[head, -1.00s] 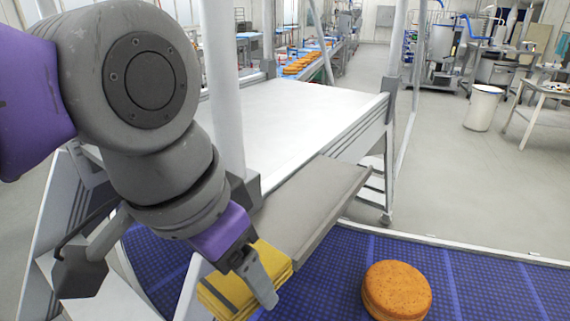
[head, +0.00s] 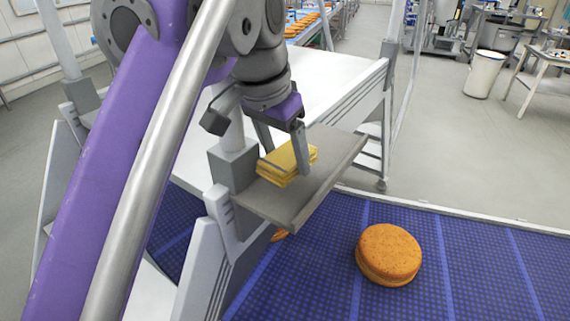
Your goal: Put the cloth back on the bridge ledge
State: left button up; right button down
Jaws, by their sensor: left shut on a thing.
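The folded yellow cloth (head: 277,173) is in the fingers of my left gripper (head: 288,158). One finger shows on its right side, and the other passes behind it. The grey bridge ledge (head: 308,196) lies directly under the cloth. The cloth looks low over the ledge's left part; I cannot tell whether it rests on it. My right gripper is not in view.
A blue conveyor belt (head: 465,260) runs below the ledge, with a round orange-brown cake (head: 389,253) on it. Part of another cake (head: 279,235) shows under the ledge. A white bridge deck (head: 335,95) lies behind. The ledge's right part is bare.

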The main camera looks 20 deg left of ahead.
aim_at(281, 159)
pick_arm(q)
jog(key=shift+f, duration=0.95)
jog(key=shift+s+f, duration=0.15)
jog(key=shift+f, duration=0.25)
jog(key=shift+s, duration=0.15)
jog(key=shift+w+f, duration=0.1)
jog(key=shift+w, duration=0.1)
jog(key=shift+f, duration=0.2)
jog(key=o, duration=1)
jog(key=shift+c, duration=0.2)
jog(key=shift+o, duration=0.3)
jog(key=shift+s, duration=0.1)
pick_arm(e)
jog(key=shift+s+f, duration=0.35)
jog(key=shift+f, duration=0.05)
pick_arm(q)
jog(key=shift+r, duration=0.1)
